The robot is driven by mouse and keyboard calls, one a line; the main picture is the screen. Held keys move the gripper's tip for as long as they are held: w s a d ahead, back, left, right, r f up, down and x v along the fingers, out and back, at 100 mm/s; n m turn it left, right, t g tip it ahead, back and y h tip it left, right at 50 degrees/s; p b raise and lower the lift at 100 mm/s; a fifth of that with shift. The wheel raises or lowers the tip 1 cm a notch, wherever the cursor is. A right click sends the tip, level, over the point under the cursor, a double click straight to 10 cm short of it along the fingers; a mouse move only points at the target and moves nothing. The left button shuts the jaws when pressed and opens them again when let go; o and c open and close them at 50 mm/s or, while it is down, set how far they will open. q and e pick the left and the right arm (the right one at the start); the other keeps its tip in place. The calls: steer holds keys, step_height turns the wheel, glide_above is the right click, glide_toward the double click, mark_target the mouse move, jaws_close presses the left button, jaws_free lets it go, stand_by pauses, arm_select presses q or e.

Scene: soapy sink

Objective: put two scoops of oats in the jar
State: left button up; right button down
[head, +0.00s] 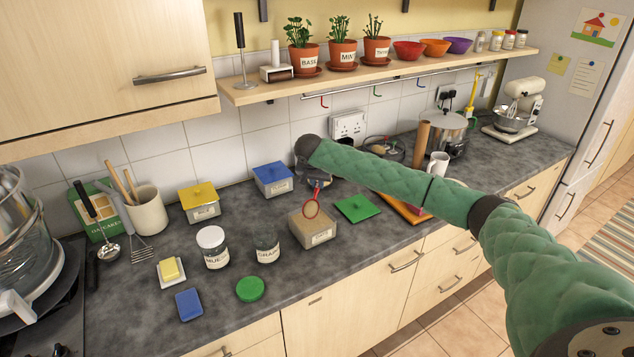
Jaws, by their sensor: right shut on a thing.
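My right gripper (318,182) reaches in from the right, points down, and is shut on a red scoop (312,209). The scoop's red ring shows just above or at the mouth of an open tub (313,238) filled with pale, oat-like grains; I cannot tell whether it touches them. A labelled glass jar (266,246) stands open to the left of the tub; its contents are hard to make out. A round green lid (250,289) lies in front of it. A square green lid (358,208) lies right of the tub. My left gripper is out of view.
A white-lidded jar (213,248), a butter dish (172,272) and a blue sponge (189,304) stand to the left. Yellow-lidded (199,202) and blue-lidded (272,179) tubs stand behind. A utensil crock (147,211) is at the back left. The counter's front strip is mostly clear.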

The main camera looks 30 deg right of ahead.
steer(key=shift+w+d+r+g+p, duration=0.1)
steer(key=shift+w+r+g+p, duration=0.15)
steer(key=shift+p, duration=0.4)
steer(key=shift+w+d+r+g+y+p, duration=0.1)
steer(key=shift+g+y+p, duration=0.25)
steer(key=shift+y+p, duration=0.15)
steer(key=shift+w+d+r+p, duration=0.1)
steer(key=shift+d+p, duration=0.05)
steer(key=shift+p, duration=0.2)
steer(key=shift+w+d+g+y+p, duration=0.2)
steer(key=shift+g+y+p, duration=0.1)
steer(key=shift+p, duration=0.15)
steer(key=shift+w+d+g+y, duration=0.2)
steer(key=shift+w+g+y, duration=0.1)
steer(key=shift+g+y, duration=0.25)
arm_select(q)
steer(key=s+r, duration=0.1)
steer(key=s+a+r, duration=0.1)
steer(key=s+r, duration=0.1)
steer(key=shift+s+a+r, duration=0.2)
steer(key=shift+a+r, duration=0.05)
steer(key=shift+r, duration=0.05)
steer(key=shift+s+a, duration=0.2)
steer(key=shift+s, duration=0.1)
arm_select(e)
steer(key=shift+r, duration=0.15)
